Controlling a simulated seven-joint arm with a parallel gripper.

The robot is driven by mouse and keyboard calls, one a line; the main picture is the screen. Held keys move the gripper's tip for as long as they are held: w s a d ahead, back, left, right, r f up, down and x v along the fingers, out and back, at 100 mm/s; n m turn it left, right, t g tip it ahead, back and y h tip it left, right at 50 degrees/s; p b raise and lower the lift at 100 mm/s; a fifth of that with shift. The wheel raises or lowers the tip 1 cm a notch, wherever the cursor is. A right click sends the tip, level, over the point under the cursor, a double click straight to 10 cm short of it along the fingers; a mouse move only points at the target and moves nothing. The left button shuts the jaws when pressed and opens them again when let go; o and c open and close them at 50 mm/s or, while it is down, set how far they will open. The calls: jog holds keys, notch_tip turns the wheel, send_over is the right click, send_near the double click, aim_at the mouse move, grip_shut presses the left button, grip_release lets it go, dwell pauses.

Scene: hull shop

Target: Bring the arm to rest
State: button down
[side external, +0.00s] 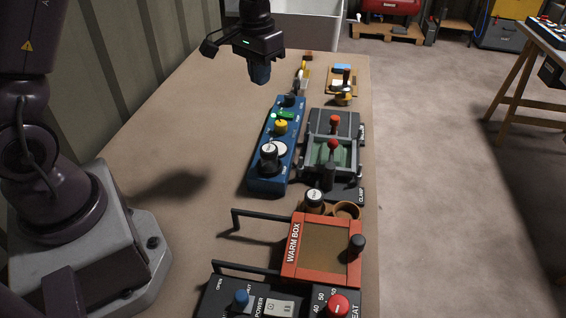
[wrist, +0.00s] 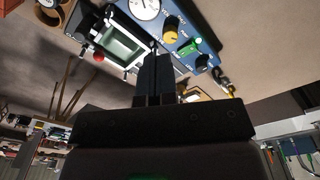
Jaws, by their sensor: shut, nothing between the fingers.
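My gripper (side external: 260,74) hangs in the air above the far part of the workbench (side external: 180,130), pointing down. Its fingers are together with nothing between them. In the wrist view the closed fingers (wrist: 154,78) show in the middle, in front of the panels. The gripper is apart from everything on the bench. My arm's base stands at the left of the side view.
A blue control panel (side external: 259,168), a clamp unit (side external: 345,158) with red-knobbed levers and an orange warm box (side external: 290,262) line the bench's right side. A black panel (side external: 225,300) with a red knob is nearest. The left bench surface is clear. A corrugated wall (side external: 120,70) stands behind.

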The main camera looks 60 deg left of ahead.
jog(key=s+d+r+m+t, duration=0.1)
jog(key=s+d+r+t, duration=0.1)
jog(key=s+d+r, duration=0.2)
jog(key=s+d+r+m+t, duration=0.1)
jog(key=s+d+r+t, duration=0.2)
jog(key=s+r, duration=0.6)
jog(key=shift+s+d+r, duration=0.35)
jog(key=shift+s+d, duration=0.65)
jog(key=shift+s, duration=3)
